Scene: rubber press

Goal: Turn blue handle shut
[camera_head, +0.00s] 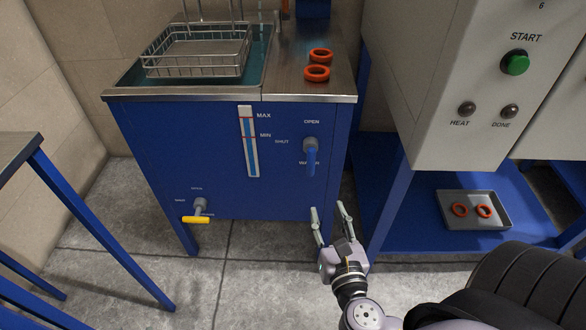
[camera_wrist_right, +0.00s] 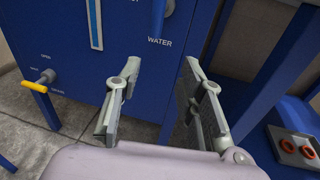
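The blue handle (camera_head: 311,161) sits on a grey valve body on the right part of the blue cabinet front. It points down, with labels OPEN above it, SHUT to its left and WATER near its lower end. It also shows at the top of the right wrist view (camera_wrist_right: 158,16). My right gripper (camera_head: 328,210) is open and empty, below and slightly right of the handle, apart from it. Its two fingers stand wide apart in the right wrist view (camera_wrist_right: 160,75). My left gripper is not in view.
A yellow handle (camera_head: 196,220) is low on the cabinet's left. A level gauge (camera_head: 249,142) is left of the blue handle. A press with a green button (camera_head: 515,63) stands at right, its blue leg (camera_head: 391,205) close beside my right gripper. A grey tray (camera_head: 497,222) holds two orange rings.

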